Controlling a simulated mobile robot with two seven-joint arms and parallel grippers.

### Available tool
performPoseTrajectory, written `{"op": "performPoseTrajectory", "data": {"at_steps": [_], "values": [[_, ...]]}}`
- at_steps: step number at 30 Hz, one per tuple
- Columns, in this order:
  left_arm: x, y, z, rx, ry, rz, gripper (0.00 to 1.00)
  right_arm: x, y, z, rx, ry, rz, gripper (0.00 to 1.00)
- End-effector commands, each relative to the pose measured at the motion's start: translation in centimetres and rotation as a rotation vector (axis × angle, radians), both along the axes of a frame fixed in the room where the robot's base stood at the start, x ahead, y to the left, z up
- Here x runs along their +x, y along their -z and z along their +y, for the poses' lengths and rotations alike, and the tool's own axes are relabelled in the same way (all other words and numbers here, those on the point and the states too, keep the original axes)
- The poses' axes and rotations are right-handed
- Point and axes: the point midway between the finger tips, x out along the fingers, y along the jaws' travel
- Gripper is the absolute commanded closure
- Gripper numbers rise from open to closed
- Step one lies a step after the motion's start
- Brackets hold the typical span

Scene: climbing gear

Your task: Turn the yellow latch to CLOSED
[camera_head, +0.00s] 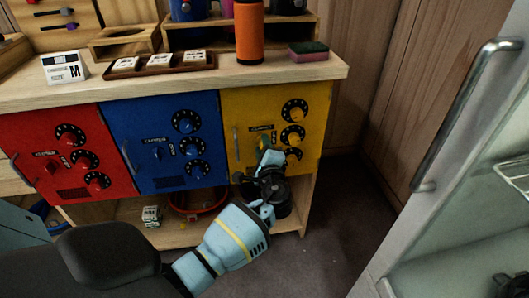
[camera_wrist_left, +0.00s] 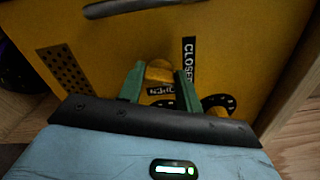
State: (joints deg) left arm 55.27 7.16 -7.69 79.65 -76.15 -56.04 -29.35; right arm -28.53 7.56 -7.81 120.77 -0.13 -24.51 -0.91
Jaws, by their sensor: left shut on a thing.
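The yellow latch (camera_wrist_left: 158,73) is on the front of the yellow door (camera_head: 313,100). In the left wrist view it sits between the green fingers of my left gripper (camera_wrist_left: 160,82), which are shut on it. A CLOSED label (camera_wrist_left: 189,60) stands to the right of the latch, and an OPEN label (camera_wrist_left: 161,90), upside down, lies just below it. The fingers partly cover the latch, so its exact angle is hard to tell. In the head view, my left gripper (camera_head: 266,148) reaches the door's lower left and hides most of the latch. My right gripper is not in view.
Black dials (camera_head: 293,110) line the yellow door's right side. Its metal handle (camera_wrist_left: 120,7) is near the fingers. Blue (camera_head: 145,115) and red (camera_head: 40,125) doors are to the left. An orange bottle (camera_head: 249,35) and a sponge (camera_head: 308,51) stand on top. Floor is clear at right.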

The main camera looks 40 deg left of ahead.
Motion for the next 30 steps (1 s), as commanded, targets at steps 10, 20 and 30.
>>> {"op": "performPoseTrajectory", "data": {"at_steps": [10, 20, 30], "values": [[0.0, 0.4, 0.0, -0.167, 0.0, -0.192, 0.88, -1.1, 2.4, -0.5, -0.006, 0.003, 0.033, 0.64], [0.0, 0.3, 0.0, -0.24, -0.001, -0.278, 0.88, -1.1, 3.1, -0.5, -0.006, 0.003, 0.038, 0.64], [0.0, 0.2, 0.0, -0.252, -0.001, -0.292, 0.88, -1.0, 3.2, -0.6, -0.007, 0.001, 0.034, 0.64]]}}
